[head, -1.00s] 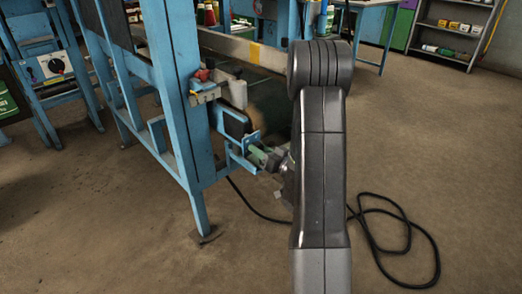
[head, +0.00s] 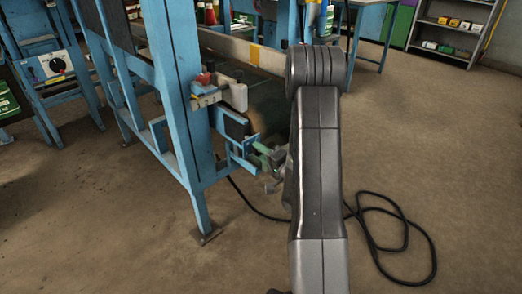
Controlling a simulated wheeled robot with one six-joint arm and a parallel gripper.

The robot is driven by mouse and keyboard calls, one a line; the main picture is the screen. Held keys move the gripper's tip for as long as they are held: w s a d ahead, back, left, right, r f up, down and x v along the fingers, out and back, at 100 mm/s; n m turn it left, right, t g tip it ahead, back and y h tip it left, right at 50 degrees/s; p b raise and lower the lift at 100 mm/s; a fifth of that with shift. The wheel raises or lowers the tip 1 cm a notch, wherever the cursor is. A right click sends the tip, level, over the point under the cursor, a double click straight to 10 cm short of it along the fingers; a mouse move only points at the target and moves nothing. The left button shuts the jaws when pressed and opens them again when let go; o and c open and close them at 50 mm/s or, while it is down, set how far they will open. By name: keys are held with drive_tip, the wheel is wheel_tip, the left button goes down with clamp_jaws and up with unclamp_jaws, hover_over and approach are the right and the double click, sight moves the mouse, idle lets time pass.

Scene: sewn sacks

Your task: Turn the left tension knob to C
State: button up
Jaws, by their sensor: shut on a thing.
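A green knob (head: 266,150) sits at the blue bracket (head: 241,153) on the near end of the conveyor frame. I take it as the left tension knob; its letters are too small to read. My gripper (head: 274,164) is at this green part, to the left of my dark arm. It is small and partly hidden by the arm, and it appears shut on the knob. The exact contact of the fingers cannot be made out.
A red-topped part with a marked plate (head: 207,101) is on the blue post (head: 178,95). A panel with a black dial (head: 57,66) stands far left. A black cable (head: 402,238) loops on the floor at right. The floor beyond it is open.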

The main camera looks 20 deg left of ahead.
drive_tip(key=m+p, duration=0.7)
drive_tip(key=m, duration=0.9)
drive_tip(key=shift+m, duration=0.3)
idle(0.3)
drive_tip(key=o, duration=1)
drive_tip(key=shift+d, duration=0.15)
drive_tip(key=v, duration=1.3)
drive_tip(key=shift+d, duration=0.25)
